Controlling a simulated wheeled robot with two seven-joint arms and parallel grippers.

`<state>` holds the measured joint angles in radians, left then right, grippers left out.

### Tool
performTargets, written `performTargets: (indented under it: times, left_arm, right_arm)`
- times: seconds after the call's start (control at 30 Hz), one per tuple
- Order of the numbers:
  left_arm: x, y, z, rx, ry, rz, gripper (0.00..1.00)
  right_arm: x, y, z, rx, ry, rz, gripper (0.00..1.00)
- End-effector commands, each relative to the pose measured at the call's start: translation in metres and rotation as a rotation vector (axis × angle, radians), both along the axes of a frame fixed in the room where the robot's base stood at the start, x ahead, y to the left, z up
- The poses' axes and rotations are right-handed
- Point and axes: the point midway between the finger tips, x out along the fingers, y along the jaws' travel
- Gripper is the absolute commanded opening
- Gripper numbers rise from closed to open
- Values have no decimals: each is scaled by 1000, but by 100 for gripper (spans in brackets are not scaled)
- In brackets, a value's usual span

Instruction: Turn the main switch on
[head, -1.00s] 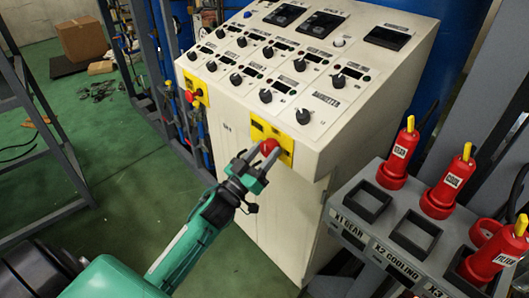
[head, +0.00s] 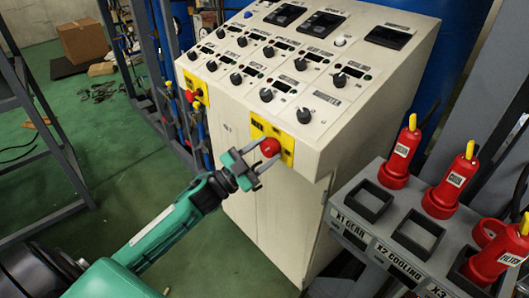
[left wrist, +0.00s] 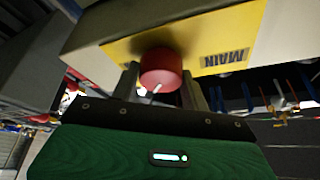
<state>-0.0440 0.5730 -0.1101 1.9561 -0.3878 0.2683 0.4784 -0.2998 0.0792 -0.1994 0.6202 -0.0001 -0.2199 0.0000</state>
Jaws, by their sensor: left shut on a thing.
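The main switch (head: 270,147) is a round red knob on a yellow plate (head: 287,150) on the front of the white control cabinet. My left gripper (head: 257,153) is at the knob, with its two fingers on either side of it. In the left wrist view the red knob (left wrist: 161,68) sits between the fingertips, in front of the yellow plate (left wrist: 216,45) marked MAIN. A short pale mark shows on the knob's face there, slanted. The left gripper is shut on the knob. My right gripper is not in view.
The white cabinet (head: 250,205) carries several black knobs on its sloped top. Another red switch (head: 190,96) on yellow is at its left side. A grey rack (head: 345,232) with red plugs stands at the right. Open green floor (head: 130,180) lies left.

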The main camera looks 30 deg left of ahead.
Motion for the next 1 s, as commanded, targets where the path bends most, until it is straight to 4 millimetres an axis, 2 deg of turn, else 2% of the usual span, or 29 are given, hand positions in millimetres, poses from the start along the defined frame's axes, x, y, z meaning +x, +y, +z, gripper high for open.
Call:
performTargets:
  times: [0.6, 1.0]
  left_arm:
    - [1, 2, 2, 538, -204, -1, 23]
    - [1, 2, 2, 759, -290, -1, 23]
  right_arm:
    - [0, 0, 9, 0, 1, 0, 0]
    - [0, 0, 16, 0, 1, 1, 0]
